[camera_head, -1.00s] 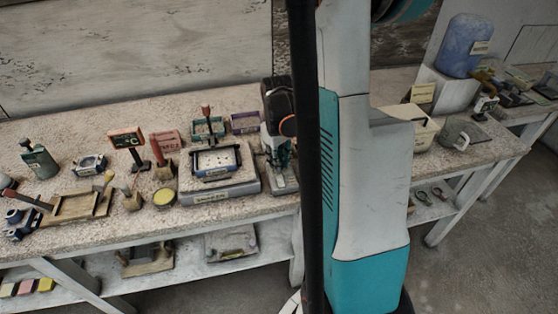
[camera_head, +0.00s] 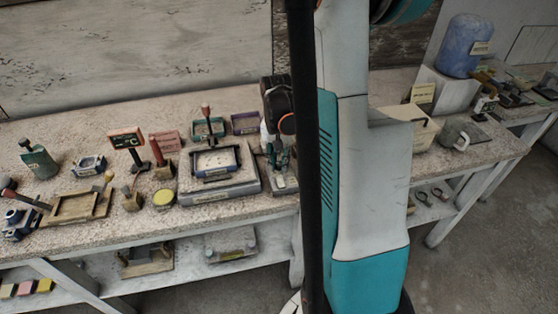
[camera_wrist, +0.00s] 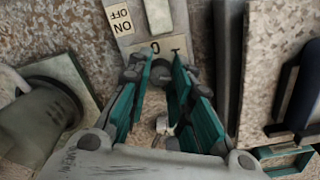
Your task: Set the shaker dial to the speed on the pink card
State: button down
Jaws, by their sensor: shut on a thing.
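My gripper (camera_wrist: 160,72) has its teal fingers closed in over a grey control panel (camera_wrist: 181,22). It is shut on what appears to be the panel's dial, which the fingers mostly hide. Printed marks, one like a 0, show just beyond the fingertips. In the head view my gripper (camera_head: 279,157) points down at the right side of the shaker (camera_head: 226,191), a grey box with a blue-edged tray on top.
An ON/OFF label (camera_wrist: 119,18) is beside a pale switch (camera_wrist: 158,15) on the panel. Left of the shaker are a yellow-lidded jar (camera_head: 163,198), an orange-red sign (camera_head: 126,139) and a wooden tray (camera_head: 75,207). A grey mug (camera_head: 455,136) stands to the right. My arm blocks the middle.

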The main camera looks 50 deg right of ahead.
aim_at(278, 163)
jog(key=shift+m, duration=1.1)
jog(key=c, duration=1.7)
grip_release()
jog(key=shift+r, duration=0.1)
jog(key=r, duration=1.1)
jog(key=shift+w+r, duration=0.2)
jog(key=shift+r, duration=0.2)
